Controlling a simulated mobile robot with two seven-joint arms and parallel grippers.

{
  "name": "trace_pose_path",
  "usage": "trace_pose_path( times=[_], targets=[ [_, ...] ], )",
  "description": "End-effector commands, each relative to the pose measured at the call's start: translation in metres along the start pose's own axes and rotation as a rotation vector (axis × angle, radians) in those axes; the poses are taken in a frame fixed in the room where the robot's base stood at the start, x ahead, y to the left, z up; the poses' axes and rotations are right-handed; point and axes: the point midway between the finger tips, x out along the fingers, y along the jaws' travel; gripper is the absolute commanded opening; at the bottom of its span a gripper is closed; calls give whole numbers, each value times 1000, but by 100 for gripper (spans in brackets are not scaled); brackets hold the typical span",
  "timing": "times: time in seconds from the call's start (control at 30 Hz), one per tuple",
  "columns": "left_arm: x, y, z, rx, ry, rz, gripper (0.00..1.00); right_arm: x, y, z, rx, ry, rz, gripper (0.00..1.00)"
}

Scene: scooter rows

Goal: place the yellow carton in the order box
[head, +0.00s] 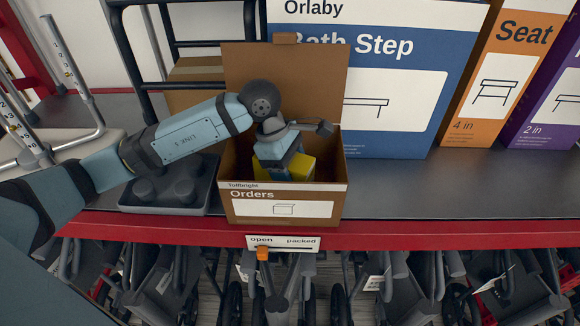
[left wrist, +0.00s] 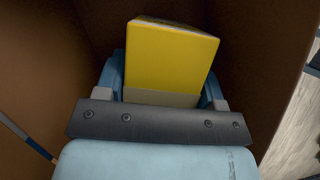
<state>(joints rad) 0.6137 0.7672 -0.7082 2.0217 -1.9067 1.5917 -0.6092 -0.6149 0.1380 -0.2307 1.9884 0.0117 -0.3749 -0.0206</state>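The order box (head: 282,212) is a brown open carton labelled "Orders" on the dark shelf, its back flap standing up. My left gripper (head: 285,172) reaches down inside it. The yellow carton (head: 301,167) is inside the box, partly hidden by the gripper. In the left wrist view the yellow carton (left wrist: 170,60) sits between the two blue fingers of my left gripper (left wrist: 163,90), which appear to touch its sides. The brown box walls surround it. Whether the carton rests on the box floor is hidden. My right gripper is not in view.
A dark grey tray (head: 165,209) stands left of the order box. A large blue "Bath Step" box (head: 420,60) and an orange "Seat" box (head: 500,75) stand behind right. An open/packed sign (head: 290,243) has its orange tab (head: 262,254) under "open". Shelf at right front is clear.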

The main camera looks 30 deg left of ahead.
Motion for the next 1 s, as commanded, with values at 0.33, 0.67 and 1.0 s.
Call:
trace_pose_path(
  times=[0.33,0.67,1.0],
  targets=[
    [-1,0,0,0,0,0,84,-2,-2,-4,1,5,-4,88],
    [-41,1,0,0,0,6,84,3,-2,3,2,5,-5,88],
    [-107,1,1,0,0,4,84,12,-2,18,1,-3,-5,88]
  ],
)
